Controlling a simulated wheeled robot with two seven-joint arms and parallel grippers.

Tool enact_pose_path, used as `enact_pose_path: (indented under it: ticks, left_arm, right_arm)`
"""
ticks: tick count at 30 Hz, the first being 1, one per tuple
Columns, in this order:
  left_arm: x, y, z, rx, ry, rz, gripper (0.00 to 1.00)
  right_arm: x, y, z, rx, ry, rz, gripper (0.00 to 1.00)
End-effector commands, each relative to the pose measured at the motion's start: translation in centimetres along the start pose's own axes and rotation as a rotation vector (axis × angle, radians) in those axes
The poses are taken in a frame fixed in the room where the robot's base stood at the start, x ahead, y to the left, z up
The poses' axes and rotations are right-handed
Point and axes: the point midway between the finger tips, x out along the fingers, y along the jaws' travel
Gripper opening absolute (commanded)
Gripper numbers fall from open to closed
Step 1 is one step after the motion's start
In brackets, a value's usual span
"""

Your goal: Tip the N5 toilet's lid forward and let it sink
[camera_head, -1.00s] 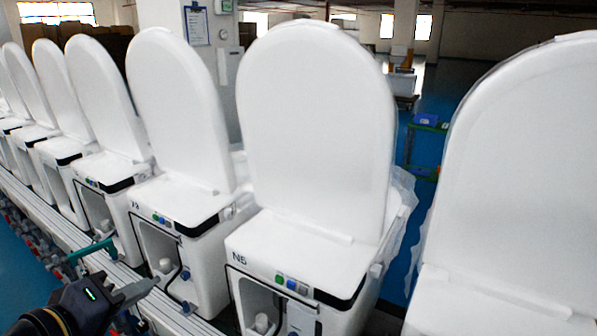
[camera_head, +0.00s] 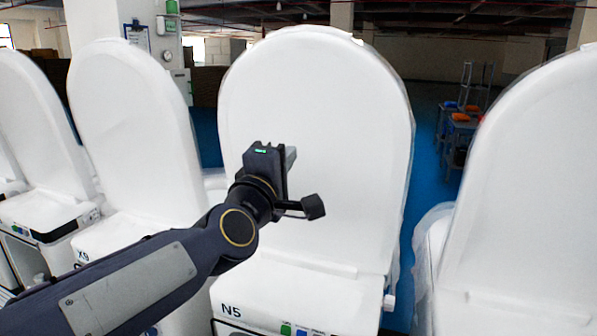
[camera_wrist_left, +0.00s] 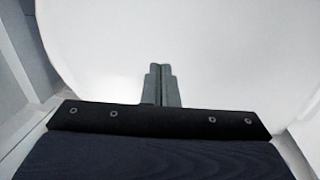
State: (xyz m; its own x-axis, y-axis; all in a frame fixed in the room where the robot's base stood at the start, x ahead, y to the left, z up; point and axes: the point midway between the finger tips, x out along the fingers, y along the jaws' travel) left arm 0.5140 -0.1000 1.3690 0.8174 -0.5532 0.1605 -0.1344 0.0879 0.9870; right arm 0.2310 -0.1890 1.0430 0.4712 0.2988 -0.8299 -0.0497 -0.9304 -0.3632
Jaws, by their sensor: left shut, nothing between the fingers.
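The N5 toilet (camera_head: 290,290) stands in the middle of the head view, with "N5" printed on its white body. Its white lid (camera_head: 340,130) is upright. My left gripper (camera_head: 288,158) is raised in front of the left-middle of this lid, with the arm coming in from the lower left. In the left wrist view the fingers (camera_wrist_left: 161,84) are shut together with nothing between them, and a broad white lid surface (camera_wrist_left: 220,50) fills the view beyond them. I cannot tell whether the fingertips touch the lid. My right gripper is not in view.
Another toilet with an upright lid (camera_head: 135,130) stands to the left, with more beyond it. A further upright lid (camera_head: 540,190) is close on the right. A blue floor gap separates it from N5. A cart (camera_head: 462,135) stands in the back right.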

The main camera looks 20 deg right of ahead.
Motion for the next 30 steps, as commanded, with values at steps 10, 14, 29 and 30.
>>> enact_pose_path:
  ticks: [10, 14, 29, 30]
  left_arm:
    - [0.7, -0.1, -0.5, -0.002, 0.002, -0.002, 0.0]
    - [0.9, -0.1, -0.5, -0.003, 0.002, -0.002, 0.0]
    - [3.2, -0.1, -0.1, 0.002, 0.001, -0.001, 0.0]
    - [3.4, -0.1, 0.0, 0.002, 0.001, -0.002, 0.0]
  right_arm:
    - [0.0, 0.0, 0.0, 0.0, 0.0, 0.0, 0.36]
    - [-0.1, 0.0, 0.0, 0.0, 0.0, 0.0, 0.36]
    - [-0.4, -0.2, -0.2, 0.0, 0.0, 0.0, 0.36]
    - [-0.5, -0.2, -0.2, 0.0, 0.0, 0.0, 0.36]
